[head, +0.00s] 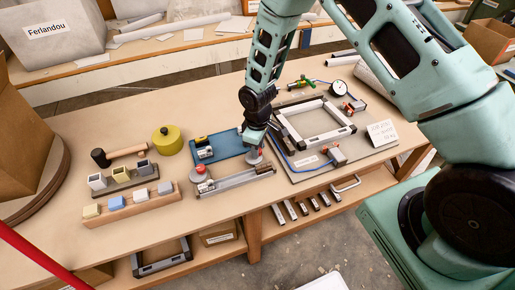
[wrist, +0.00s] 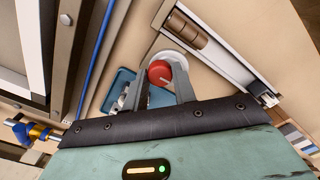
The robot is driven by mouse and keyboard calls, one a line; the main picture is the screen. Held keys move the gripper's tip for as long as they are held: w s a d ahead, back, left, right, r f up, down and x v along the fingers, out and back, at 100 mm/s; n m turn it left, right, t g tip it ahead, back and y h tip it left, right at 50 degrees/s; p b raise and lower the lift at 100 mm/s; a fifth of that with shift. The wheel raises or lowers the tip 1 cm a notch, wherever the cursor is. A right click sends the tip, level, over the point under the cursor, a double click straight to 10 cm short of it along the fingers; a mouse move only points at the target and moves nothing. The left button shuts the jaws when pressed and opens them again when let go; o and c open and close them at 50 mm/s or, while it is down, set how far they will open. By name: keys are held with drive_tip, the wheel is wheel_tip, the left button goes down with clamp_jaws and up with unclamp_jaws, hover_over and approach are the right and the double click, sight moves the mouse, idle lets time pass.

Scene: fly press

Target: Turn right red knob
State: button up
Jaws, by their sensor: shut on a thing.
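The right red knob (wrist: 160,72) sits on a round pale base (wrist: 180,60) and lies between the two fingers of my gripper (wrist: 161,82) in the wrist view. The fingers are shut on its sides. In the head view my gripper (head: 253,143) comes down over the right end of a grey rail fixture (head: 236,180). The round base (head: 254,158) shows there below the fingers, but the red of this knob is hidden. Another red knob (head: 200,169) stands on a round grey base at the fixture's left end, apart from my gripper.
A blue tray (head: 230,141) lies just behind the fixture. A metal frame (head: 287,123) with a blue hose and dial gauge (head: 338,88) is close on the right. A yellow-green round tin (head: 167,141), mallet (head: 122,154) and block holders stand left.

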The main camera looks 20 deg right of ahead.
idle(0.4)
drive_tip(key=o, duration=1)
drive_tip(key=shift+r, duration=0.1)
wheel_tip(320, 180, up, 17)
drive_tip(key=b, duration=0.2)
drive_tip(key=shift+r, duration=0.15)
